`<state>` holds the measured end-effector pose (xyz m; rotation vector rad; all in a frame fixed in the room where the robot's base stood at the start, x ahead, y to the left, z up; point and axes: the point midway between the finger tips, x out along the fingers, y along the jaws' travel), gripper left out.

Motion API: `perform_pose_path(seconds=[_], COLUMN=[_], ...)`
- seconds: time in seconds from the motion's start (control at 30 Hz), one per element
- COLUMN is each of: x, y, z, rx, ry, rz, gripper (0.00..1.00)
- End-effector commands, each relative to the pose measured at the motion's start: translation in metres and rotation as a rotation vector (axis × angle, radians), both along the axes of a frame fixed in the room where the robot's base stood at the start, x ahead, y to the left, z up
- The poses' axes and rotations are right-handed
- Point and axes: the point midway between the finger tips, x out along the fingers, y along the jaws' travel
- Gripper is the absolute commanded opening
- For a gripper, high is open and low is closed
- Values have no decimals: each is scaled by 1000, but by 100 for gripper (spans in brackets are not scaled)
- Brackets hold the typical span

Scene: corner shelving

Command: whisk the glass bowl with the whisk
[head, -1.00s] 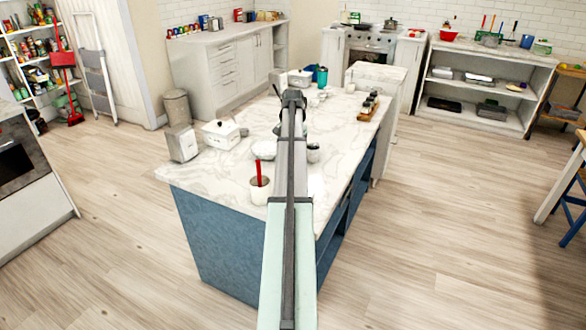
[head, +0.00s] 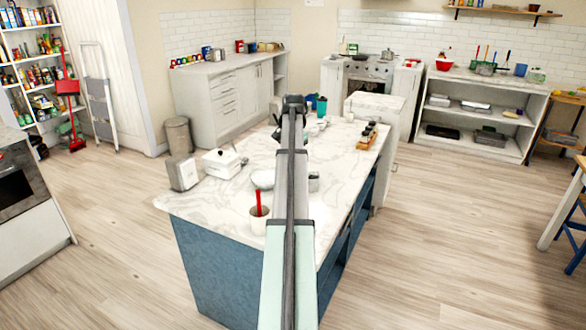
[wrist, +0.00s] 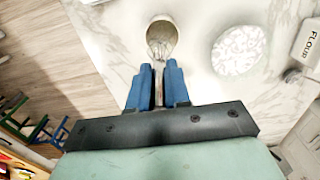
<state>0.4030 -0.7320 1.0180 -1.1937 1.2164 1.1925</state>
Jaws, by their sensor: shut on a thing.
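My gripper (wrist: 158,88) shows in the wrist view, its blue fingers shut on a thin upright handle. This appears to be the handle of the whisk, whose wire loops (wrist: 158,46) show just beyond the fingers, at the mouth of a round metal container (wrist: 165,24). I cannot tell how deep the wires sit in it. The glass bowl (wrist: 240,50) stands on the marble top to the right of the container, apart from my gripper. The bowl also shows in the head view (head: 262,180), left of my arm, which hides the gripper there.
Some marble top (head: 205,203) is bare.

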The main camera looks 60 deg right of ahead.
Motion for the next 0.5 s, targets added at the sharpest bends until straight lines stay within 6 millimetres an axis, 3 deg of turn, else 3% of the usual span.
perform_pose_path(seconds=[0.23, 0.5], x=[1, 43], y=[-3, -49], z=[4, 6], rx=[44, 88], ry=[-76, -149], rz=[-1, 24], gripper=[0, 0])
